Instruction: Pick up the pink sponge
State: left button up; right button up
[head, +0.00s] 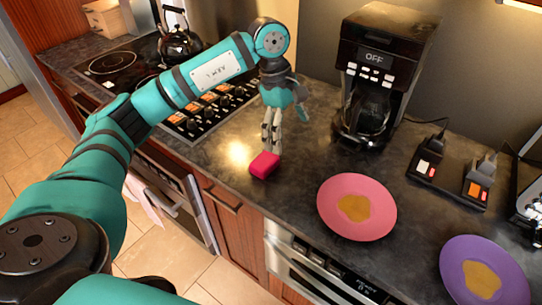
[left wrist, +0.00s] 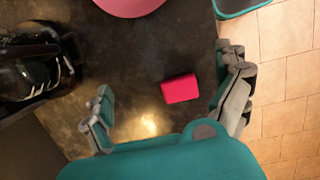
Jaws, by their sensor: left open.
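The pink sponge (head: 264,165) is a small bright block lying on the dark countertop near its front edge, left of the pink plate. It also shows in the left wrist view (left wrist: 181,88), lying between and beyond my spread fingers. My left gripper (head: 272,138) points down close to the sponge, just behind it in the head view. In the left wrist view the left gripper (left wrist: 170,100) is open, with one finger on each side and nothing between the tips. How far the fingertips are above the counter is hard to tell. My right gripper is not visible.
A pink plate (head: 357,207) and a purple plate (head: 485,272) with yellow patches stand to the right. A coffee maker (head: 378,75) stands behind. A stove with a kettle (head: 179,43) is at the left. The dark counter (head: 232,160) around the sponge is clear.

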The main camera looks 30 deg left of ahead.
pick_arm(q)
jog(key=a+r+y, duration=0.2)
jog(key=a+y, duration=0.1)
jog(key=a, duration=0.4)
jog(key=p, duration=0.4)
send_over(264, 160)
notch_tip(264, 160, down, 11)
jog(key=shift+r, duration=0.15)
jog(key=shift+f, duration=0.25)
notch_tip(264, 160, down, 5)
jog(key=p, duration=0.3)
jog(key=shift+f, duration=0.25)
jog(key=c, duration=0.8)
jog(key=shift+c, duration=0.3)
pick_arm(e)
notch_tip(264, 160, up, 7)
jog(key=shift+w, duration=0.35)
pick_arm(q)
jog(key=shift+r, duration=0.1)
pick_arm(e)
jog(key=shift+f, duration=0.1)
